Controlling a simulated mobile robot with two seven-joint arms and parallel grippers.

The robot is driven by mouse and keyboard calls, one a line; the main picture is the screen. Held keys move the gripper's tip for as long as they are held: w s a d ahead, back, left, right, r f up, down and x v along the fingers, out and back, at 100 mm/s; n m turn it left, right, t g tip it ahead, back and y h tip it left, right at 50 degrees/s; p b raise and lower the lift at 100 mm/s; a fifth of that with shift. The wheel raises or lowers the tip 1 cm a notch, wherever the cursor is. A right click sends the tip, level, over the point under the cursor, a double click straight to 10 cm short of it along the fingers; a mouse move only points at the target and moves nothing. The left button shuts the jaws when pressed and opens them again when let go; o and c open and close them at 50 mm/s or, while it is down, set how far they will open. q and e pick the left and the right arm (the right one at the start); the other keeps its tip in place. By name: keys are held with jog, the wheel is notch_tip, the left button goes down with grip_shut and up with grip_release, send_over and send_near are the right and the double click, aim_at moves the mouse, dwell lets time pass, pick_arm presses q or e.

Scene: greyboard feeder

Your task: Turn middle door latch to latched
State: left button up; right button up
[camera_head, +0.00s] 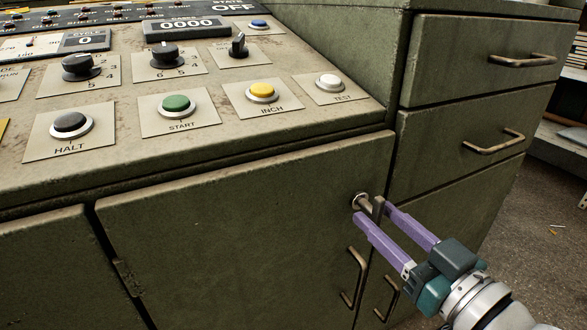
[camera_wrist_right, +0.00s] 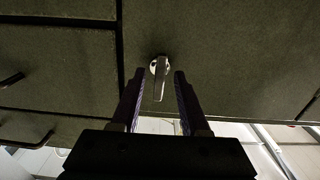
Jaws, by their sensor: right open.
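The middle door (camera_head: 240,230) is a green metal cabinet door below the control panel. Its latch (camera_head: 362,202) is a small metal lever on a round boss near the door's upper right corner. In the right wrist view the latch (camera_wrist_right: 160,75) shows ahead, its lever hanging from the boss between the fingertips. My right gripper (camera_head: 372,213) has two purple fingers and is open, one on each side of the lever. It also shows in the right wrist view (camera_wrist_right: 160,77). I cannot tell whether a finger touches the lever. My left gripper is not in view.
A door handle (camera_head: 355,278) sits just below the latch, with another handle (camera_head: 388,298) beside it. Drawers with bar handles (camera_head: 495,143) stand to the right. The panel above carries the HALT (camera_head: 70,123), START (camera_head: 176,105) and INCH (camera_head: 262,92) buttons. Floor is open at right.

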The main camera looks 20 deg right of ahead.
jog(key=s+p, duration=0.1)
jog(key=s, duration=0.7)
jog(key=shift+s+d+p, duration=0.3)
jog(key=shift+d, duration=0.05)
jog(key=a+r+g+p, duration=0.3)
jog(key=r+g+p, duration=0.1)
jog(key=r+p, duration=0.55)
jog(key=a+r+g+p, duration=0.3)
jog(key=r+p, duration=0.6)
jog(key=p, duration=0.2)
jog(key=s+a+r+n+g+h+p, duration=0.1)
jog(key=s+r+g+p, duration=0.4)
jog(key=r+p, duration=0.5)
jog(key=s+r+g+p, duration=0.3)
jog(key=s+r+p, duration=0.5)
jog(key=r, duration=0.5)
notch_tip(320, 180, up, 35)
jog(key=w+p, duration=0.1)
jog(key=p, duration=3.5)
jog(key=shift+w+t, duration=0.3)
jog(key=shift+w, duration=0.05)
